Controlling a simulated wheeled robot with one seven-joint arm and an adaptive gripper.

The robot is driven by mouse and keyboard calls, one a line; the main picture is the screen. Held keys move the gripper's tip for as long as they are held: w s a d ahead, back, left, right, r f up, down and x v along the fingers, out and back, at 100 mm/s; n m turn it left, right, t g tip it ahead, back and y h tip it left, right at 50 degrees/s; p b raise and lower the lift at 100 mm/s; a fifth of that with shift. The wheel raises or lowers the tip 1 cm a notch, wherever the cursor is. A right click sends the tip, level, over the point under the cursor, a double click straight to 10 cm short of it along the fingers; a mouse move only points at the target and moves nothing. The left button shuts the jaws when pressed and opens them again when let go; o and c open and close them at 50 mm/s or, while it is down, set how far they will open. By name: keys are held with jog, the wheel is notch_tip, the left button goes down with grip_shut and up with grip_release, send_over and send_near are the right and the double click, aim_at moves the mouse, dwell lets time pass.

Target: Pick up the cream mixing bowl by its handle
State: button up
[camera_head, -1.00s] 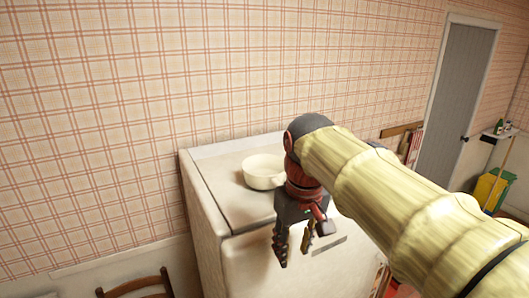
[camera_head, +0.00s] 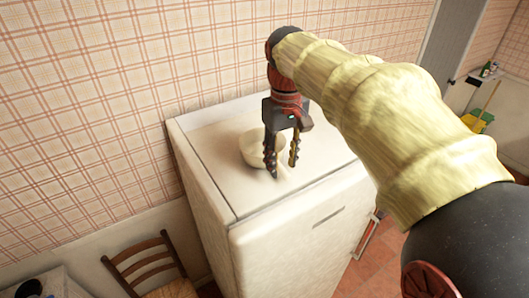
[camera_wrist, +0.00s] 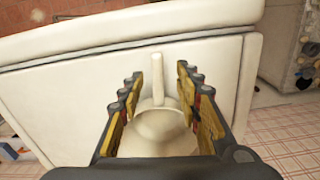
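The cream mixing bowl (camera_head: 250,149) sits on top of a white cabinet-like appliance (camera_head: 205,165). In the wrist view the bowl (camera_wrist: 158,130) lies low in the picture, with its straight handle (camera_wrist: 158,80) pointing away toward the appliance's edge. My gripper (camera_head: 281,167) is open, fingers pointing down, and hides the right part of the bowl in the head view. In the wrist view my gripper (camera_wrist: 159,82) has one finger on each side of the handle, with gaps visible and nothing held. I cannot tell the fingertips' exact height relative to the handle.
The plaid wall (camera_head: 90,100) stands behind the appliance. A wooden chair (camera_head: 150,265) is at the lower left. The appliance top around the bowl is clear. A yellow bin (camera_head: 474,121) stands far right by the grey door (camera_head: 455,45).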

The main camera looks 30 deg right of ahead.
aim_at(282, 167)
jog(key=shift+w+d+f, duration=0.1)
jog(key=shift+f, duration=0.5)
jog(key=shift+w+d+f, duration=0.1)
jog(key=shift+f, duration=0.5)
jog(key=shift+s+f, duration=0.1)
jog(key=shift+f, duration=0.4)
jog(key=shift+c, duration=1.1)
grip_shut()
